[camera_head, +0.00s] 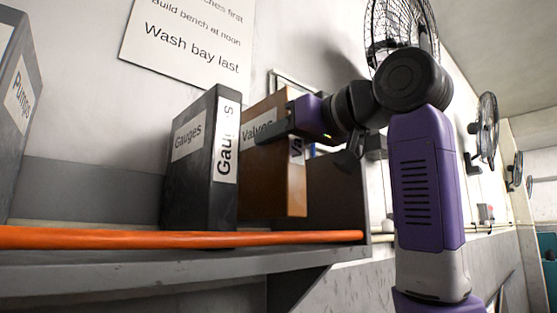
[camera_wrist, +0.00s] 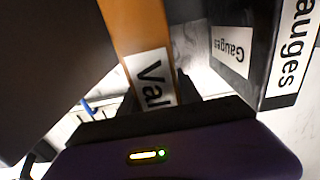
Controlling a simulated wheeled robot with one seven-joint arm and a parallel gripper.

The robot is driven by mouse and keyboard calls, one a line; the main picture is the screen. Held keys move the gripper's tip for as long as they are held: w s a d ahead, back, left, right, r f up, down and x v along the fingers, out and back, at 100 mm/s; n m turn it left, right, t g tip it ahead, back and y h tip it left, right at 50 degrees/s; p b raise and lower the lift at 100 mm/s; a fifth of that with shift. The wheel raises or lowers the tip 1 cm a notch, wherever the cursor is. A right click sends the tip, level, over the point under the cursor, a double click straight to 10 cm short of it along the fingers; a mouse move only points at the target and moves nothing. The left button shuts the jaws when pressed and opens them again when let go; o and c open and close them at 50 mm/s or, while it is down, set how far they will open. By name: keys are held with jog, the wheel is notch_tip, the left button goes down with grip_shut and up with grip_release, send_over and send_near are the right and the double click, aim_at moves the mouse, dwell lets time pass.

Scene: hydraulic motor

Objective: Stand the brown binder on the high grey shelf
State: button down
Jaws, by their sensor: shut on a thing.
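The brown binder (camera_head: 272,185), labelled "Valves", is upright at the high grey shelf (camera_head: 150,272), between a black "Gauges" binder (camera_head: 190,165) and the shelf's grey end panel (camera_head: 340,190). My gripper (camera_head: 272,132) is shut on the binder's upper part, reaching in from the right. In the wrist view, the brown binder (camera_wrist: 138,30) with its "Val" label lies between my fingers (camera_wrist: 158,98). Its bottom edge shows just above the orange bar; I cannot tell whether it touches the shelf board.
An orange bar (camera_head: 130,238) runs along the shelf's front edge. A dark "Pumps" binder (camera_head: 18,105) stands at the far left. Free shelf room lies between it and the Gauges binder. A sign (camera_head: 190,40) and fans (camera_head: 485,130) are on the wall.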

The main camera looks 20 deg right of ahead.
aim_at(280, 162)
jog(key=shift+s+f, duration=0.1)
jog(key=shift+f, duration=1.95)
jog(key=shift+f, duration=0.15)
jog(key=c, duration=0.8)
grip_release()
jog(key=shift+s, duration=0.1)
jog(key=b+v, duration=0.3)
jog(key=v, duration=0.8)
jog(key=shift+s+d+b, duration=0.15)
jog(key=shift+s+b, duration=0.2)
